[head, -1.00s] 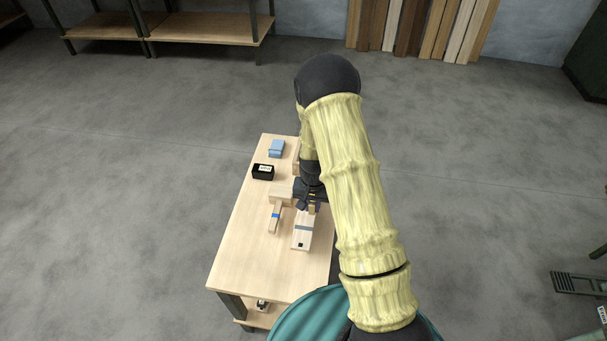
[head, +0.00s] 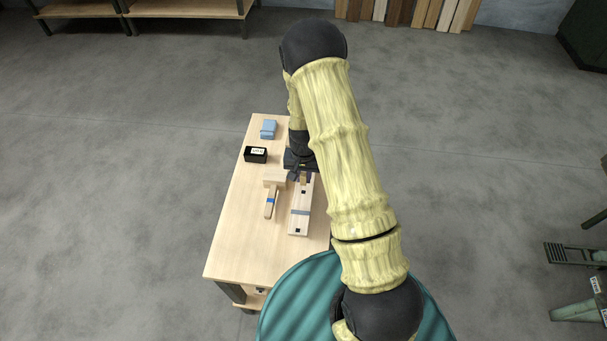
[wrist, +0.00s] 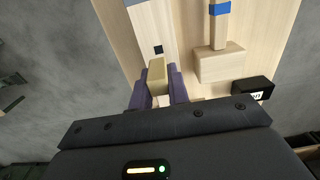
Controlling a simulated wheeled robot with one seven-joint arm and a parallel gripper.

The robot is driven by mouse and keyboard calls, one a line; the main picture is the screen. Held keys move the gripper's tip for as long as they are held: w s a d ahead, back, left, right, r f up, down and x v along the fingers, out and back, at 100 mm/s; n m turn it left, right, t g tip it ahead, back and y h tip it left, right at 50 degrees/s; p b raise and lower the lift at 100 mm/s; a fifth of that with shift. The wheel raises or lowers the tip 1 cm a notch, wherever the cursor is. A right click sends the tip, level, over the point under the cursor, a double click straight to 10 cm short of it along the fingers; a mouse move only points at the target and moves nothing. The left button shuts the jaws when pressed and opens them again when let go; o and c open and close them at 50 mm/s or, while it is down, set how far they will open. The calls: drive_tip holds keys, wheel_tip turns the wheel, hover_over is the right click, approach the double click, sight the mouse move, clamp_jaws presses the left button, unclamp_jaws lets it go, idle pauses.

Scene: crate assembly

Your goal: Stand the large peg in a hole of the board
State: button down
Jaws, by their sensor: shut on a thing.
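The board (head: 300,220) is a long pale wooden block with a grey band across it, lying on the table. Two dark square holes show in it in the head view, one at each side of the band. In the wrist view the board (wrist: 152,25) shows one dark hole just beyond the peg. My gripper (wrist: 157,82) is shut on the large peg (wrist: 157,72), a tan square-sided piece between its purple fingers. In the head view my gripper (head: 304,176) is over the board's far end. The peg's lower end is hidden, so I cannot tell its height above the board.
A wooden mallet (head: 272,182) with a blue band lies close left of the board. A black box (head: 255,154) with a white label and a blue box (head: 268,129) stand further back. The table's (head: 240,240) front left is clear.

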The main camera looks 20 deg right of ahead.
sight(304, 191)
drive_tip(key=shift+f+b, duration=1.55)
drive_tip(key=shift+f, duration=0.9)
drive_tip(key=shift+f, duration=0.15)
drive_tip(key=c, duration=1.3)
unclamp_jaws()
drive_tip(key=shift+o, duration=0.2)
wheel_tip(304, 191, up, 8)
drive_tip(key=p, duration=0.5)
drive_tip(key=shift+p, duration=0.4)
